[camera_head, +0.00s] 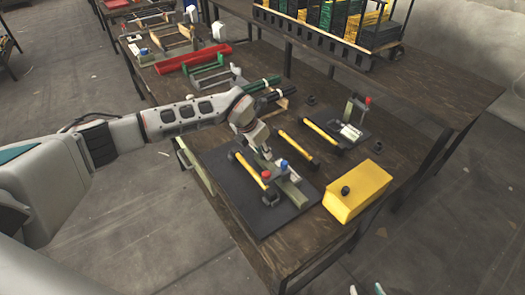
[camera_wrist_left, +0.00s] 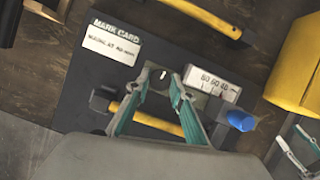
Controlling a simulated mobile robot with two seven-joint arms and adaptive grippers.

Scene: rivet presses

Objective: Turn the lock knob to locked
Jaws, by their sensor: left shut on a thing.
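The lock knob (camera_wrist_left: 163,76) is a dark round knob with a white mark, in the left wrist view. My left gripper (camera_wrist_left: 166,84) is shut on it, with teal fingers on either side. In the head view my left gripper (camera_head: 264,153) reaches down over the press (camera_head: 291,190) on a dark mat (camera_head: 248,210); the knob is hidden there. The press has a red tip (camera_head: 266,174) and a blue tip (camera_head: 284,163). My right gripper (camera_head: 367,291) shows only fingertips at the bottom edge, apart and empty; it also shows in the left wrist view (camera_wrist_left: 302,148).
A yellow-handled hammer (camera_head: 249,169) lies on the mat beside the press. More hammers (camera_head: 296,148) lie behind. A yellow box (camera_head: 357,191) stands to the right. A white mark card (camera_wrist_left: 112,43) lies near the knob. A second press (camera_head: 352,127) stands further back.

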